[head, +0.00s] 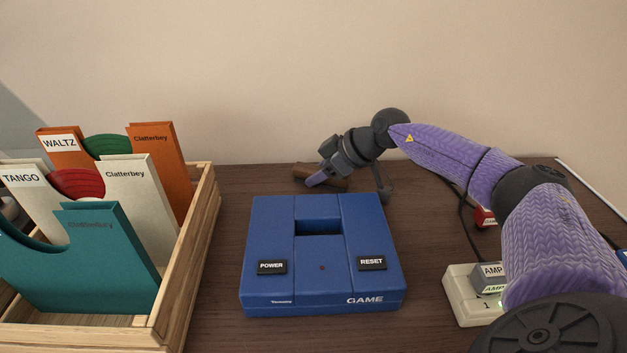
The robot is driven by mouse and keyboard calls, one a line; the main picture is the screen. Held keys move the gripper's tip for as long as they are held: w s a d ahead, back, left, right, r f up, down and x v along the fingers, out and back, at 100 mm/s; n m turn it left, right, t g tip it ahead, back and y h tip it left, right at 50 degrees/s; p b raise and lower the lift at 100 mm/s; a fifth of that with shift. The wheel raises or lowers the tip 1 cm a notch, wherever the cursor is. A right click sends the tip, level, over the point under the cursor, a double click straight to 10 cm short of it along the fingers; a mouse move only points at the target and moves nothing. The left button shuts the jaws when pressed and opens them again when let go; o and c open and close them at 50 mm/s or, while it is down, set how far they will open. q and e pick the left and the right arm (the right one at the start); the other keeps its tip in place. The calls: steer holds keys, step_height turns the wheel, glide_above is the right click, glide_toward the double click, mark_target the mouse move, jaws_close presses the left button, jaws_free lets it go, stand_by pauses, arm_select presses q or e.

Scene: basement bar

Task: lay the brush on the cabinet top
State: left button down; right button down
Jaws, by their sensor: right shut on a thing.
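My right arm reaches in from the right, and its gripper (323,176) points down and to the left behind the blue game console. It is shut on a brown wooden thing, which I take to be the brush (336,184). The brush is low at the back of the dark wood cabinet top (425,235), near the wall. The fingers hide part of it, and I cannot tell whether it touches the surface. My left gripper is not in view.
The blue game console (321,285) sits in the middle foreground. A wooden crate (203,220) of record sleeves stands at left. A white power strip (460,300) with plugs and a dark cable lie at right, with a small red object (484,217) behind.

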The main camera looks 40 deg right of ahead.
steer(key=shift+r, duration=0.15)
steer(key=shift+c, duration=1.6)
jaws_free()
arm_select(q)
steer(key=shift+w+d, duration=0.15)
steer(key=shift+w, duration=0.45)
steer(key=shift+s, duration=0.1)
